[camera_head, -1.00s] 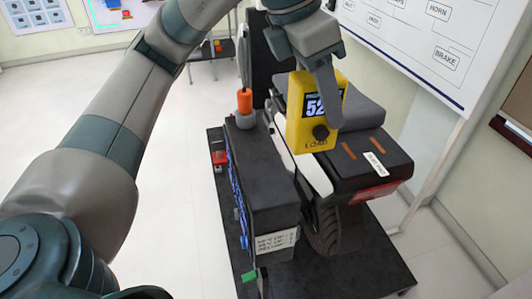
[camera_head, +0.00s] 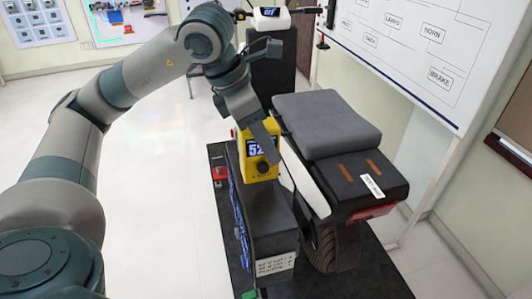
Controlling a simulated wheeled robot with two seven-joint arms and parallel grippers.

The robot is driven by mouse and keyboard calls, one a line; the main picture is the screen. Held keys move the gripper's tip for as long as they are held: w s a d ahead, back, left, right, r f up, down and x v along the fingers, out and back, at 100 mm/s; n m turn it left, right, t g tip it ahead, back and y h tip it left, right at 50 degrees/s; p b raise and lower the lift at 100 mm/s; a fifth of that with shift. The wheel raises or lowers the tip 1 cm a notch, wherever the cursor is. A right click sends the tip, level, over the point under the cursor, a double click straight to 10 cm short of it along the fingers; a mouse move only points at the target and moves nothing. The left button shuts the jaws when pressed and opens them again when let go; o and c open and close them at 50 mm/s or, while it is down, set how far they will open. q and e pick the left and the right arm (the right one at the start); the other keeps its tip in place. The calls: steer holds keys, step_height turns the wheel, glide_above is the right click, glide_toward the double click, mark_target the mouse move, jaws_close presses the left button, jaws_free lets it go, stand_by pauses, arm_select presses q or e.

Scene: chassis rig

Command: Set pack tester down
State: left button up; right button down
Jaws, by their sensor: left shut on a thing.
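The pack tester (camera_head: 262,167) is a yellow box with a dark display reading 52 and a black knob. My left gripper (camera_head: 262,135) is shut on it from above. The tester is at the top of the black box (camera_head: 262,208) beside the scooter; I cannot tell whether its underside touches that top. The gripper finger covers part of the tester's face. My right gripper is not in view.
The scooter's grey seat (camera_head: 325,122) and dark tail (camera_head: 365,185) are close on the right. A whiteboard (camera_head: 400,50) with labels stands behind. A small red item (camera_head: 219,176) lies on the dark platform (camera_head: 232,270). White floor is clear at left.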

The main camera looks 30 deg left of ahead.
mark_target(266, 158)
arm_select(q)
steer(key=shift+f, duration=0.1)
steer(key=shift+f+p, duration=0.9)
steer(key=shift+f, duration=1)
steer(key=shift+f, duration=0.1)
steer(key=o, duration=1.4)
steer(key=shift+c, duration=0.2)
steer(key=shift+r, duration=0.2)
